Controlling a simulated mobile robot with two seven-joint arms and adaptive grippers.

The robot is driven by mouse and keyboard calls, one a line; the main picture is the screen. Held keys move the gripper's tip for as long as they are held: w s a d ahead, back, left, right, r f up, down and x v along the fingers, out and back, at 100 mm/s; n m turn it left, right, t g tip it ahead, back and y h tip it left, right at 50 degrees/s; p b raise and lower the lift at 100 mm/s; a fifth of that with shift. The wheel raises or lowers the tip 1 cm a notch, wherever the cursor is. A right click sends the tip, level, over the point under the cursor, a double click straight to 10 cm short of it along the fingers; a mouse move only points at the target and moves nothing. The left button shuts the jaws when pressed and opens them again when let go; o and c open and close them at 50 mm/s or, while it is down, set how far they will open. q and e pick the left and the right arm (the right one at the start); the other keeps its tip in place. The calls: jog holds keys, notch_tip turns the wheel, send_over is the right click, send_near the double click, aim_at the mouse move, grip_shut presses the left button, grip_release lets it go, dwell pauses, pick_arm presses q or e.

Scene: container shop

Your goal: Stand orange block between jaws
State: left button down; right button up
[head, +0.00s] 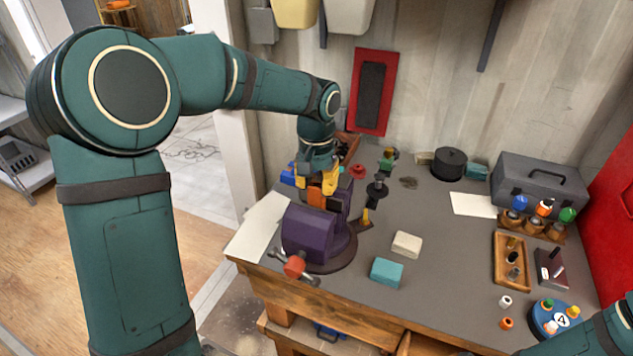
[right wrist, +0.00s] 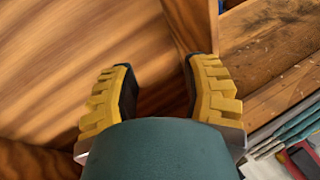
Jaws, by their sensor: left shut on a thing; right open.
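The purple vise (head: 308,232) stands at the front left of the workbench, with a red-hubbed handle facing the front. My left gripper (head: 316,185), with yellow fingers, is shut over the top of the vise. The orange block (head: 316,199) shows as a small orange patch between the fingers, at the vise's jaws. Most of it is hidden, so I cannot tell whether it touches the jaws or stands upright. My right gripper (right wrist: 160,76) is open and empty in the right wrist view, above a wooden surface.
On the grey workbench (head: 440,270) lie a teal block (head: 387,272) and a cream block (head: 407,244). A grey toolbox (head: 541,184), a black round pot (head: 449,164) and a wooden tray (head: 511,262) stand farther right. The bench middle has free room.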

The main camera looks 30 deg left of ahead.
pick_arm(q)
jog(key=shift+f+b, duration=0.85)
jog(key=shift+f, duration=0.5)
dwell(0.3)
jog(key=c, duration=0.7)
grip_release()
notch_tip(320, 180, up, 6)
jog(key=p, duration=0.5)
dwell(0.4)
